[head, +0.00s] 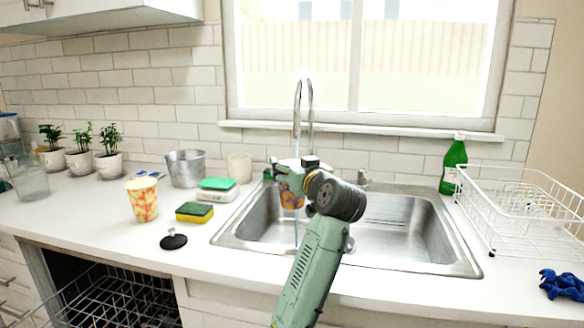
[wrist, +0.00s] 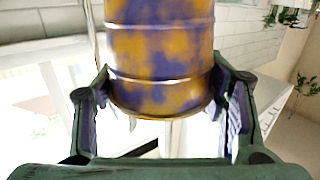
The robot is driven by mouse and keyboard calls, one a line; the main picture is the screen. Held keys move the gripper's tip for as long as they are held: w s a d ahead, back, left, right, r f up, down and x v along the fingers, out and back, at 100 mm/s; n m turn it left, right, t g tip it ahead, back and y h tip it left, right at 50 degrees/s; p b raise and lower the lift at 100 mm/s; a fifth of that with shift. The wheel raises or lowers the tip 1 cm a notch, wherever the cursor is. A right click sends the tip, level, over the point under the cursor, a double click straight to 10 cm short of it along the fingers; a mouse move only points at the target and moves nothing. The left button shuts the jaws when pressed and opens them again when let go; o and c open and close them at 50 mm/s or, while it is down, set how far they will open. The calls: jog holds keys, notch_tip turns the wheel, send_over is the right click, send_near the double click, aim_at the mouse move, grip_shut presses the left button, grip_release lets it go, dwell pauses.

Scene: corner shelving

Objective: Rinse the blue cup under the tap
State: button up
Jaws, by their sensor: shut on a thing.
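The blue cup, mottled blue and orange (head: 291,198), is held over the left part of the steel sink (head: 395,235). My gripper (head: 287,177) is shut on it, partly hiding it in the head view. In the wrist view the cup (wrist: 160,50) fills the space between both fingers of my gripper (wrist: 165,88). The tap (head: 310,100) arches up behind the sink. A thin stream of water (head: 297,130) falls from its spout toward the cup, and a streak of water shows below the cup. I cannot tell which way the cup's mouth points.
Left of the sink are an orange-and-cream cup (head: 142,200), a sponge (head: 195,212), a black plug (head: 173,240) and a metal bucket (head: 186,168). On the right stand a green bottle (head: 453,165) and a white wire rack (head: 525,215). An open dishwasher (head: 100,300) is at lower left.

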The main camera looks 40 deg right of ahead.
aim_at(294, 162)
jog(key=shift+w+d+f+p, duration=0.25)
jog(key=shift+w+d, duration=0.5)
jog(key=shift+w, duration=0.25)
jog(key=shift+w+d+f+p, duration=0.2)
jog(key=shift+w+d+p, duration=0.1)
jog(key=shift+w+d, duration=0.6)
jog(key=shift+w+d+f+p, duration=0.25)
jog(key=shift+w+d, duration=0.4)
jog(key=shift+w, duration=0.4)
jog(key=shift+s+d, duration=0.2)
jog(key=shift+s+d, duration=0.2)
jog(key=shift+d, duration=0.05)
jog(key=shift+w+a, duration=0.1)
jog(key=shift+w+a, duration=0.3)
jog(key=shift+a, duration=0.05)
jog(key=shift+s+d, duration=0.1)
